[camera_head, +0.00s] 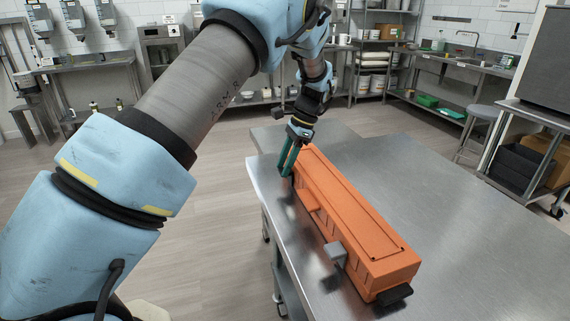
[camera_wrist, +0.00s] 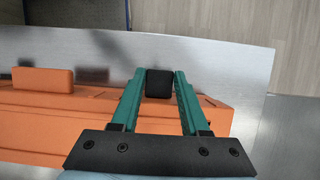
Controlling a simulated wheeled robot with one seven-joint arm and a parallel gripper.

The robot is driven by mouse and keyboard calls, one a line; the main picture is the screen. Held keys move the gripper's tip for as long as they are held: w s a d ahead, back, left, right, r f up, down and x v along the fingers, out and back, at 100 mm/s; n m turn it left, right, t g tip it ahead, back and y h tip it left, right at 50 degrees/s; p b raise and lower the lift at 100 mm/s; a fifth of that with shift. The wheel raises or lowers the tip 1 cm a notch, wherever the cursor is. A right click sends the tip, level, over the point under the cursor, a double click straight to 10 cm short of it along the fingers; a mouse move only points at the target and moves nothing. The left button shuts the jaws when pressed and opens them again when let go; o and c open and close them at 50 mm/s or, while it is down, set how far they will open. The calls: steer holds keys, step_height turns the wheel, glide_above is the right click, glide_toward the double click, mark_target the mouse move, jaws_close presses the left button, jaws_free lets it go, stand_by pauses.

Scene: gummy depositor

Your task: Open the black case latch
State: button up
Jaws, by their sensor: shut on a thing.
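A long orange case (camera_head: 345,215) lies on the steel table. It also fills the lower left of the wrist view (camera_wrist: 45,120). My gripper (camera_head: 287,170) is at the case's far end, its green fingers pointing down. In the wrist view, my gripper (camera_wrist: 160,85) has its two fingers on either side of a small black latch (camera_wrist: 160,83) on the case's edge, and it is shut on it. A grey latch (camera_head: 336,252) sticks out from the case's near left side. An orange handle (camera_wrist: 43,79) stands out from the same side.
The steel table (camera_head: 450,230) is bare to the right of the case. Its left edge (camera_head: 268,205) runs close beside the case. A black piece (camera_head: 394,295) sticks out at the case's near end. A stool (camera_head: 480,118) and a rack (camera_head: 525,155) stand to the right.

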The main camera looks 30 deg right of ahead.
jaws_close()
